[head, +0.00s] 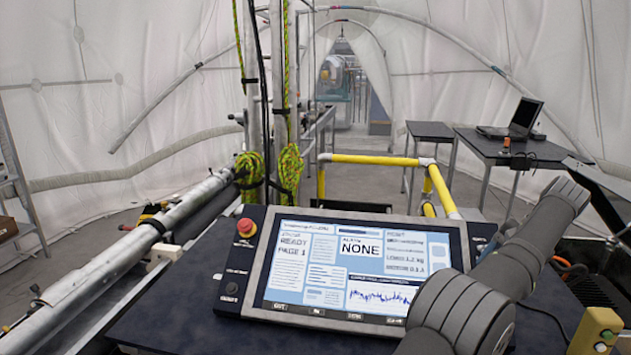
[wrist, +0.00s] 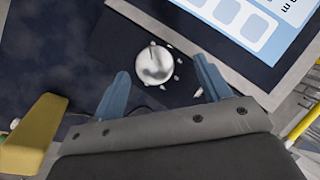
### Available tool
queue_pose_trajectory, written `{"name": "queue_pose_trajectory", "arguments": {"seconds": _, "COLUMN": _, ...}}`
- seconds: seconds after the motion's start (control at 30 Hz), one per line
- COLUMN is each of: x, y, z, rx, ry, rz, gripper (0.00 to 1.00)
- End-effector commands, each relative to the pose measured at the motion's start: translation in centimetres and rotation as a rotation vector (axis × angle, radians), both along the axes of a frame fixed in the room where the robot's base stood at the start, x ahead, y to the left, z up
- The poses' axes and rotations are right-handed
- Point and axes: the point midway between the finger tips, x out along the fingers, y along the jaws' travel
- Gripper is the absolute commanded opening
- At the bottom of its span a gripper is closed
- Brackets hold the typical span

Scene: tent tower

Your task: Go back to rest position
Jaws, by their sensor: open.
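My gripper (wrist: 162,68) shows in the wrist view with its two blue fingers spread apart and nothing held between them. A round silver knob (wrist: 154,65) with small white marks around it sits on a dark panel beyond the fingertips, in line with the gap between them. I cannot tell whether the fingers touch the panel. In the head view my grey arm crosses the lower right, in front of the right part of the control console (head: 257,290). The gripper itself does not show there. The console screen (head: 340,262) reads READY and NONE; its corner also shows in the wrist view (wrist: 240,25).
A red button (head: 246,227) stands at the console's upper left. A yellow block (head: 592,330) is at the lower right. Yellow railing (head: 375,160) rises behind the console. A metal pole with ropes stands behind left. A laptop (head: 512,122) sits on a far table.

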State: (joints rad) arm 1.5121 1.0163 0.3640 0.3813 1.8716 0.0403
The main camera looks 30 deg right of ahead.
Motion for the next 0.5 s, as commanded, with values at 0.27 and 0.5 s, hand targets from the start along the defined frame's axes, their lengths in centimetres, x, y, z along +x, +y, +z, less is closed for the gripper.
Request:
{"name": "queue_pose_trajectory", "arguments": {"seconds": 0.27, "x": 0.6, "y": -0.2, "z": -3.2, "rx": 0.0, "ry": 0.0, "rz": 0.0, "gripper": 0.7}}
{"name": "queue_pose_trajectory", "arguments": {"seconds": 0.5, "x": 0.6, "y": -0.2, "z": -4.1, "rx": -0.002, "ry": 0.0, "rz": -0.001, "gripper": 0.7}}
